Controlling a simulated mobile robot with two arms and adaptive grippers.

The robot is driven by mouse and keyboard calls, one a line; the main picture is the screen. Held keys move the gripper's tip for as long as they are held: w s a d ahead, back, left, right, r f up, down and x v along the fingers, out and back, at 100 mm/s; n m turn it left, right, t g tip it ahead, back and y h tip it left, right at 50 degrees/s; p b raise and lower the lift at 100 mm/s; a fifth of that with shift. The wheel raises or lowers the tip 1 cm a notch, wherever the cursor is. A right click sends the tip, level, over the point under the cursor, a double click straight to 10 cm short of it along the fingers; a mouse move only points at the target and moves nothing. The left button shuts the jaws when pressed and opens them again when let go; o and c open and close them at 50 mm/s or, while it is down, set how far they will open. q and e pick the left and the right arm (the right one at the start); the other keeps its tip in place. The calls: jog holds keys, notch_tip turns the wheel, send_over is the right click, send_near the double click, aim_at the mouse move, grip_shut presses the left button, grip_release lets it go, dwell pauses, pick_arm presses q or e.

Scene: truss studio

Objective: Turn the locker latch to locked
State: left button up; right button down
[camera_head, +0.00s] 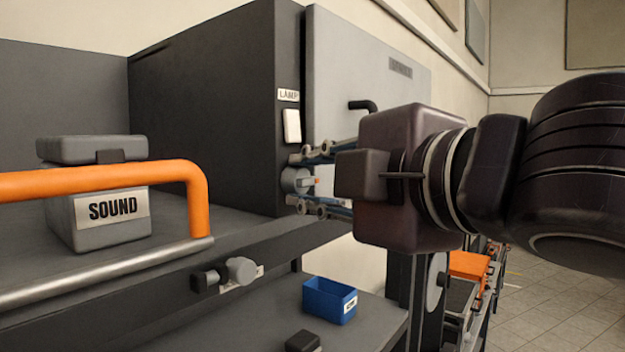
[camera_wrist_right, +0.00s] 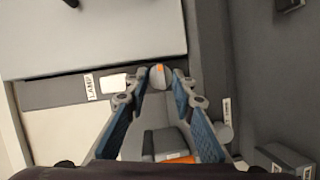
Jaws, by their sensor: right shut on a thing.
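The locker (camera_head: 205,110) is a dark grey cabinet with a light grey door (camera_head: 345,75) and a black handle (camera_head: 363,105). The latch (camera_head: 293,181) is a small grey round knob with an orange mark, low on the locker's front edge. In the right wrist view the latch (camera_wrist_right: 157,74) sits between the fingertips, orange mark visible. My right gripper (camera_head: 299,182) reaches in from the right, its blue-padded fingers above and below the latch and shut on it. The wrist view shows the same gripper (camera_wrist_right: 164,80). My left gripper is not in view.
A white plate (camera_head: 292,126) sits above the latch under a small label. An orange rail (camera_head: 100,181) crosses the left foreground before a grey box marked SOUND (camera_head: 80,232). A blue bin (camera_head: 328,299) stands on the lower shelf. An orange bin (camera_head: 468,264) stands at right.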

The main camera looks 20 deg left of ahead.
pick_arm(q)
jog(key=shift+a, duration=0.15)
pick_arm(e)
jog(key=c, duration=1.6)
grip_release()
jog(key=v, duration=1.2)
